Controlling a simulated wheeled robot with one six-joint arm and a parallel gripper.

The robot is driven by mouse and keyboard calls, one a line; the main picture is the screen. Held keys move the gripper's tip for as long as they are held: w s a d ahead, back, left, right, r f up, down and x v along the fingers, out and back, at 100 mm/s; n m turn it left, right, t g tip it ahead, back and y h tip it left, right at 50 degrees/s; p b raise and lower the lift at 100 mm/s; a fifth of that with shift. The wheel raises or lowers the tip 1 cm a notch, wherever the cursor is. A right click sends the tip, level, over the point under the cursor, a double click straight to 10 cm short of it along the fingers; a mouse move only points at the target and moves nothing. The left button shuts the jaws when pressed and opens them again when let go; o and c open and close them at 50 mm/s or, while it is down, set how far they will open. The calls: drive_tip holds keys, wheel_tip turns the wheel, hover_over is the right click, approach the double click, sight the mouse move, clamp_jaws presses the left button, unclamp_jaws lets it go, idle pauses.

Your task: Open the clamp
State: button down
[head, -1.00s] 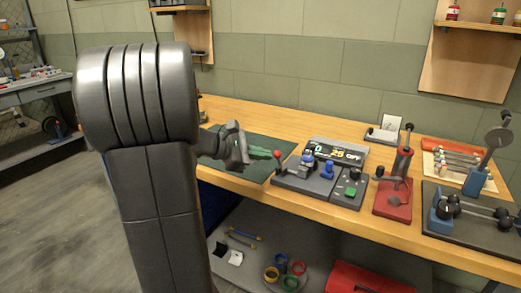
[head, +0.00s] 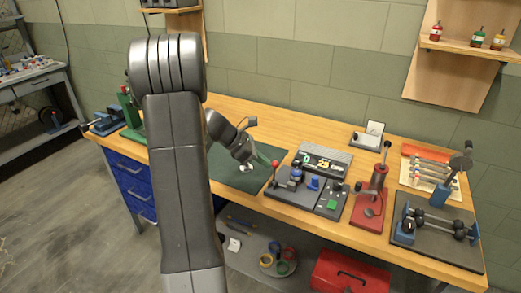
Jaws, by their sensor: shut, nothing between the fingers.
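My gripper (head: 246,155) is shut and empty, above the dark green mat (head: 238,178) and just left of the red-knobbed lever (head: 275,164) on the control panel. Its fingertips are small in view. Which fixture is the clamp I cannot tell for sure. A blue holder with an upright grey lever (head: 454,172) stands at the right, behind a dark plate (head: 440,249) bearing a dark shaft with round weights. A red-based fixture (head: 369,208) with an upright black-knobbed handle stands left of it. Both are well apart from my gripper.
The control panel (head: 287,194) has blue and green knobs and a display (head: 322,161) behind it. A green fixture (head: 128,108) stands at the bench's far left. My arm hides part of the bench. A red toolbox (head: 349,272) and coloured rings sit on the lower shelf.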

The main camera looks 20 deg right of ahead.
drive_tip(key=w+d+y+p, duration=0.1)
drive_tip(key=p, duration=0.1)
drive_tip(key=shift+w+d+g+p, duration=0.15)
drive_tip(key=shift+d+g+p, duration=0.05)
drive_tip(key=shift+g+p, duration=0.15)
drive_tip(key=shift+r, duration=0.1)
drive_tip(key=shift+r+p, duration=0.7)
drive_tip(key=shift+r, duration=0.05)
